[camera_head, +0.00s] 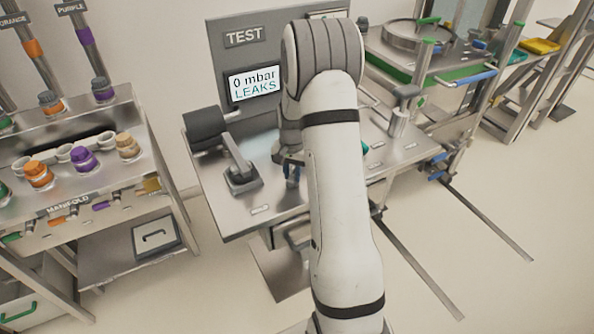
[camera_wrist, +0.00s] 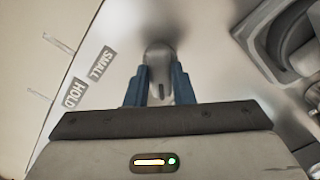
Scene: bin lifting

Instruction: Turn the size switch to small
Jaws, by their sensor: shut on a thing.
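The size switch (camera_wrist: 159,54) is a small grey rounded knob on the metal bench top in the wrist view. My gripper (camera_wrist: 159,74) has its two blue fingers shut on the knob, one on each side. In the head view my gripper (camera_head: 291,172) is low over the bench, and my arm hides most of that area. The knob cannot be made out there.
The bench (camera_head: 220,218) carries a TEST panel (camera_head: 225,45) with a screen (camera_head: 253,84) reading 0 mbar LEAKS. A lever with a grey pad (camera_head: 243,179) stands left of my gripper. A T-handle (camera_head: 405,100) stands right of my arm. A manifold rack (camera_head: 70,195) is at left.

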